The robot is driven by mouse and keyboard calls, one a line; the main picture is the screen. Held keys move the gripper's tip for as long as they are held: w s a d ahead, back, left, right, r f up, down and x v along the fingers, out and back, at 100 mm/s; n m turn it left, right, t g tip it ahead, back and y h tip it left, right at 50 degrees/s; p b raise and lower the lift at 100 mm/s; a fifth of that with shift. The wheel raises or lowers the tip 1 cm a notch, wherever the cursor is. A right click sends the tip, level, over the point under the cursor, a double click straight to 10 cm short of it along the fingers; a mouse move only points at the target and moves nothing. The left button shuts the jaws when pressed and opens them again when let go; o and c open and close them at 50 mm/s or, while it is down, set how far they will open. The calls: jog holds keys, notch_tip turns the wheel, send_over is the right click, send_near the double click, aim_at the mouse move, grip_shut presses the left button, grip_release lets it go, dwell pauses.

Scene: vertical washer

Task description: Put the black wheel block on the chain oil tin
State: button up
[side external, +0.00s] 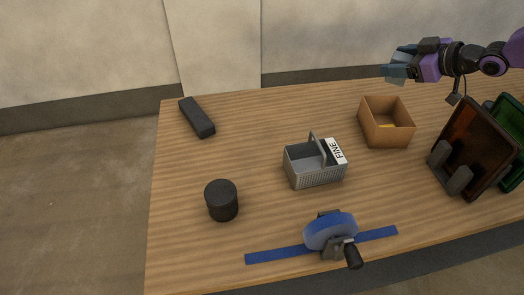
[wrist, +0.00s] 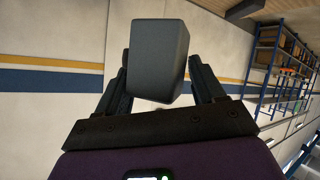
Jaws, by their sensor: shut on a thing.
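My gripper (wrist: 160,85) is shut on a dark grey, tapered block, which I take to be the black wheel block (wrist: 158,55); it sits between the two fingers in the wrist view. In the side view my gripper (side external: 392,72) is high at the upper right, beyond the table's far side and well above the surface; the block is hard to tell from the fingers there. A plain black cylinder (side external: 221,200), probably the chain oil tin, stands upright at the front left of the table. Its flat top is bare, and no label shows on it.
A long black bar (side external: 197,117) lies at the back left. A grey basket (side external: 314,170) with a raised handle stands mid-table, with an open cardboard box (side external: 386,125) behind it. A blue-wheeled tool (side external: 330,235) is at the front. Upright panels (side external: 472,145) stand at right.

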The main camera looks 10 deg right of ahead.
jog(key=s+a+n+g+y, duration=0.25)
jog(key=s+a, duration=0.45)
jog(key=a, duration=0.4)
jog(key=s+a+n+g+y, duration=0.25)
jog(key=s+a, duration=0.45)
jog(key=a, duration=0.4)
jog(key=s+a+n+g+y, duration=0.1)
jog(key=s+a+n, duration=0.2)
jog(key=s+a, duration=0.65)
send_over(219, 195)
notch_tip(219, 195, down, 14)
jog(key=shift+s+d+f, duration=0.1)
jog(key=shift+d+f, duration=0.05)
jog(key=shift+f, duration=0.25)
jog(key=shift+a+f, duration=0.15)
jog(key=shift+f, duration=0.65)
jog(key=shift+a+f, duration=0.1)
jog(key=shift+f, duration=0.7)
